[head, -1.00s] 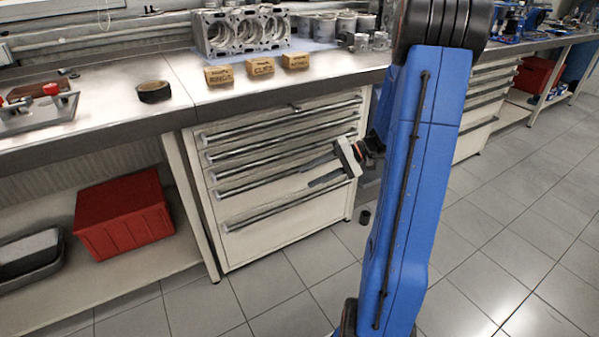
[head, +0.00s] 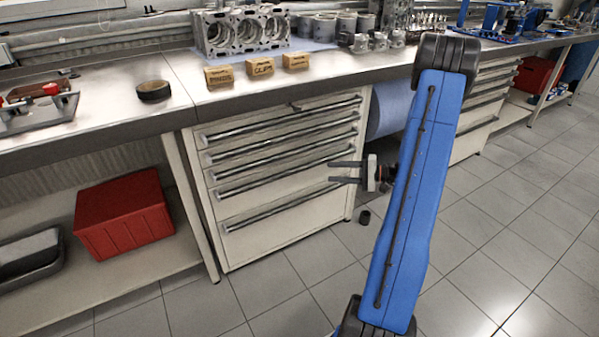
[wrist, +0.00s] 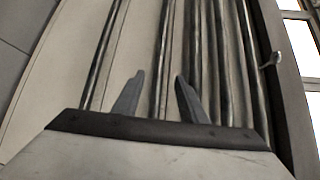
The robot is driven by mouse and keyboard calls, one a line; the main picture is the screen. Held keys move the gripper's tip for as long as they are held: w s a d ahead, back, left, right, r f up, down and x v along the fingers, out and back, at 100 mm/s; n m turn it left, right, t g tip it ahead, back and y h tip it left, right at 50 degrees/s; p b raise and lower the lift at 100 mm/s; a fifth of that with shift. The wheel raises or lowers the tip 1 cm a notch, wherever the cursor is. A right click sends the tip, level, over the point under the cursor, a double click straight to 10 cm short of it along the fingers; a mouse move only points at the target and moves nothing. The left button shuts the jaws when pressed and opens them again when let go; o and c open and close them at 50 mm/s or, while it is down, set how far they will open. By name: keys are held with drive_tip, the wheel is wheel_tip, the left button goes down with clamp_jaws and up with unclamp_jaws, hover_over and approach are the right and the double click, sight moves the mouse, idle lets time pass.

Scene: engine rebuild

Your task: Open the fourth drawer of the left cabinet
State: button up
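The left cabinet (head: 275,232) is pale, with a stack of drawers and long metal bar handles, all looking closed. The fourth drawer's handle (head: 262,180) is the bar just above the deep bottom drawer. My gripper (head: 331,172) is open and empty at the right part of the cabinet front, fingers pointing left in the head view. In the wrist view the fingertips (wrist: 159,77) lie on either side of one bar, the fourth handle (wrist: 166,45). I cannot tell whether the fingers reach around it.
A workbench (head: 150,122) runs above the cabinet, with small labelled boxes (head: 260,68) and an engine block (head: 243,32). A red bin (head: 122,212) sits on the lower shelf at left. A small dark cylinder (head: 364,217) is on the floor by the cabinet. The floor in front is clear.

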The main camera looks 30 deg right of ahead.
sight(299, 171)
drive_tip(key=x, duration=1.4)
drive_tip(key=shift+w+a, duration=0.1)
drive_tip(key=shift+a, duration=0.15)
clamp_jaws()
